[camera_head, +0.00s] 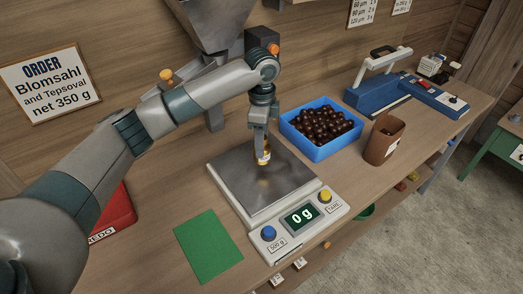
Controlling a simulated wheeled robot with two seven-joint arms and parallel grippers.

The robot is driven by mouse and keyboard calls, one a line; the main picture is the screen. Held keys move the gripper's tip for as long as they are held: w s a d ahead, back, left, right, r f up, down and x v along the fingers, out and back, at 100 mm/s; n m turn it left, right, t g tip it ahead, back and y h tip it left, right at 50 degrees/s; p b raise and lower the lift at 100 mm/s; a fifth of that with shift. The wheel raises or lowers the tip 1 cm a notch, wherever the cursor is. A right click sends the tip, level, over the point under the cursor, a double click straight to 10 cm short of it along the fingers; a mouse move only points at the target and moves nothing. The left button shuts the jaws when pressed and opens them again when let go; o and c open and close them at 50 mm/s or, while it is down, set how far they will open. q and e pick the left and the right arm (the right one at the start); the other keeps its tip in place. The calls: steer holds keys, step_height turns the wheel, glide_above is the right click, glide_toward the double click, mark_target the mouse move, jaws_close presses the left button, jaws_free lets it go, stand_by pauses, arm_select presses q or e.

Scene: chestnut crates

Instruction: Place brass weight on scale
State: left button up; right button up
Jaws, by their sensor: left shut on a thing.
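The scale (233,201) stands on the wooden bench in the head view. It has a grey metal plate, a blue button, a yellow button and a display (301,217) reading 0 g. My left gripper (263,146) points down above the back right part of the plate. It is shut on the brass weight (263,157), a small golden piece whose upper part the fingers hide. The weight seems close above the plate; I cannot tell whether it touches. My right gripper is not in view.
A blue crate (318,154) of chestnuts stands right of the scale, close to my left gripper. A brown container (383,140) and a blue sealing device (377,98) are further right. A green sheet (208,247) lies left of the scale. A grey hopper (213,25) stands behind.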

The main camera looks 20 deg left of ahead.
arm_select(q)
step_height(320, 180, down, 2)
steer(key=shift+f+p, duration=0.25)
steer(key=shift+p, duration=0.5)
steer(key=shift+f, duration=0.6)
steer(key=shift+f, duration=0.1)
steer(key=o, duration=1.5)
steer(key=shift+f, duration=0.1)
steer(key=shift+c, duration=0.2)
step_height(320, 180, up, 11)
steer(key=b, duration=0.4)
steer(key=shift+r, duration=0.65)
